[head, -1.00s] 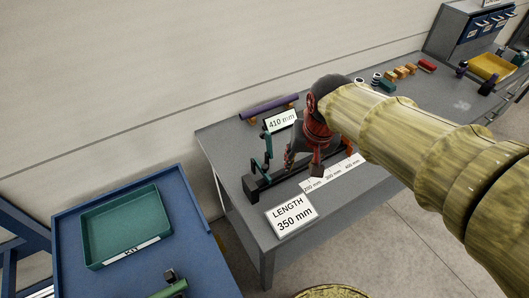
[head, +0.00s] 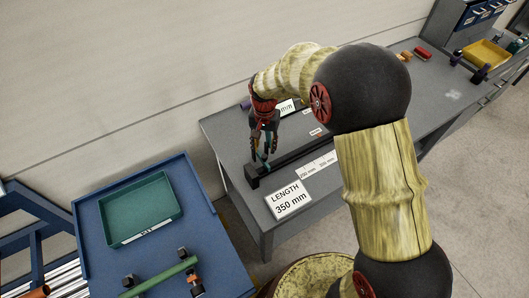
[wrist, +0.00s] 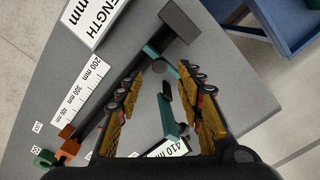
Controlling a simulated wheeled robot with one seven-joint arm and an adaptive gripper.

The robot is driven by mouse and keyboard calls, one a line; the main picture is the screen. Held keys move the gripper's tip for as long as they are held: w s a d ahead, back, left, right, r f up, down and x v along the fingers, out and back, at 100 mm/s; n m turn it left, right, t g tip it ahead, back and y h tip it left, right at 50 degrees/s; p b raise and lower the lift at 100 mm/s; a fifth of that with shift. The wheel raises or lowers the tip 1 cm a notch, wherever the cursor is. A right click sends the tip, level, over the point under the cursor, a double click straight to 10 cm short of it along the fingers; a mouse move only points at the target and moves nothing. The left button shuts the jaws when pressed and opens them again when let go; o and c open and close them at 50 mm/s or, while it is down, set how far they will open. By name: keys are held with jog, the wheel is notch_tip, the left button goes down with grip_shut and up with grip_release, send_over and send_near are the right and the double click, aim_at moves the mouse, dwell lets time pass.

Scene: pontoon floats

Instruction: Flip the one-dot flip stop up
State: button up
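The dark measuring rail (head: 290,158) lies along the grey bench; it also shows in the wrist view (wrist: 180,22). A teal flip stop (wrist: 152,52) sits on the rail, with a teal arm (wrist: 168,112) showing between my fingers. I cannot make out any dots on it. In the head view my gripper hides most of the stop. My gripper (head: 264,151) points down over the left part of the rail. In the wrist view my gripper (wrist: 160,76) is open, one finger on each side of the teal parts, with no clear contact.
A "LENGTH 350 mm" card (head: 289,200) stands at the bench's front, beside a white scale (head: 318,166). A "410 mm" card (wrist: 168,148) is behind the rail. A blue table with a green tray (head: 142,210) stands at left.

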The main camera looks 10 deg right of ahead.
aim_at(264, 155)
jog(key=shift+f, duration=2.65)
jog(key=c, duration=0.3)
grip_shut()
